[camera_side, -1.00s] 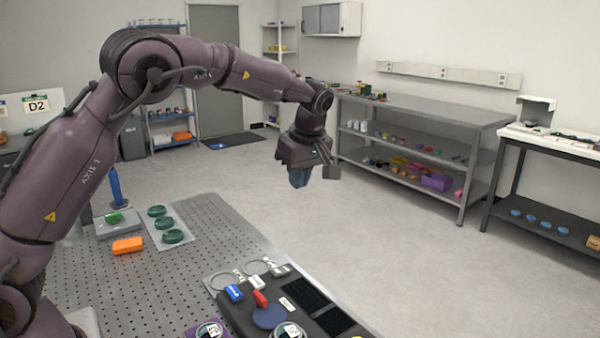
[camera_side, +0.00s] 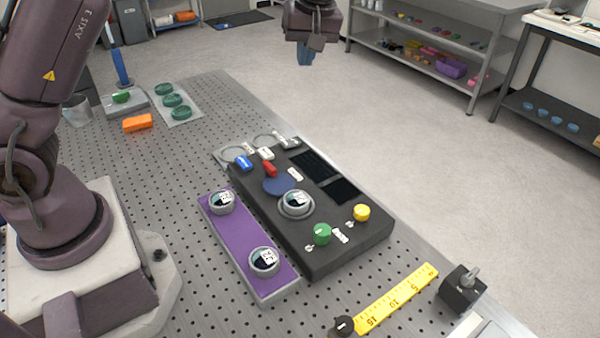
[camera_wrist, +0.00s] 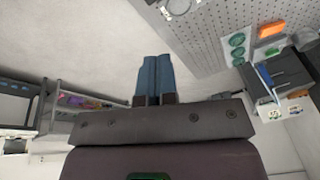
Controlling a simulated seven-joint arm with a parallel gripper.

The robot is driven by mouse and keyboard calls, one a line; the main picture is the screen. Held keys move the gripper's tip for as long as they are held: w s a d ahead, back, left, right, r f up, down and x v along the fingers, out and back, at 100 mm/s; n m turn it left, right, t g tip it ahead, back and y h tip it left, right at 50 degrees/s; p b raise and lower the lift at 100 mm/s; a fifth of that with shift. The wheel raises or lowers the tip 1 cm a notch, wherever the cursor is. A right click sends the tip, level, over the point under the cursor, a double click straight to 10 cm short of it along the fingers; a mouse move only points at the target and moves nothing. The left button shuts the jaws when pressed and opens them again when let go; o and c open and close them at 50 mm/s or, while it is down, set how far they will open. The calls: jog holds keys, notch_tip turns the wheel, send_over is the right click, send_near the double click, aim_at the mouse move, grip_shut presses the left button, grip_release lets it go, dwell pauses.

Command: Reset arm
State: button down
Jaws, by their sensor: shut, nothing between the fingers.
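My gripper (camera_side: 306,56) hangs at the top of the side view, high up and past the far edge of the perforated bench, over the open floor. In the wrist view its two blue fingers (camera_wrist: 154,78) lie side by side, shut with nothing between them. The black instrument block (camera_side: 330,225) sits on the bench, well apart from my gripper. It carries a lensed round piece (camera_side: 296,203), a green knob (camera_side: 322,233), a yellow knob (camera_side: 361,212) and a dark blue disc (camera_side: 279,185).
A purple tray (camera_side: 240,232) with two round pieces lies beside the block. A yellow ruler (camera_side: 398,297) and a black switch box (camera_side: 462,290) are at the front right. An orange block (camera_side: 138,123) and green rings (camera_side: 172,100) lie at the back left. A grey shelf bench (camera_side: 440,50) stands behind.

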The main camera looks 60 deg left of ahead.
jog(key=s+d+r+m+t+h, duration=0.1)
jog(key=s+d+r+m+t, duration=0.15)
jog(key=s+m, duration=0.45)
jog(key=s+d+r+m+t+h, duration=0.1)
jog(key=s+d+r+m, duration=0.15)
jog(key=s, duration=0.85)
jog(key=s+d+r+m+t+h, duration=0.1)
jog(key=s+d+r+m+t, duration=0.2)
jog(key=s, duration=0.6)
jog(key=n+g+y, duration=0.3)
jog(key=n+g, duration=0.4)
jog(key=n, duration=1)
send_over(285, 142)
jog(key=w+d, duration=0.1)
jog(key=d, duration=0.3)
notch_tip(285, 142, down, 16)
jog(key=r, duration=0.1)
jog(key=x, duration=1.2)
jog(key=shift+f, duration=0.95)
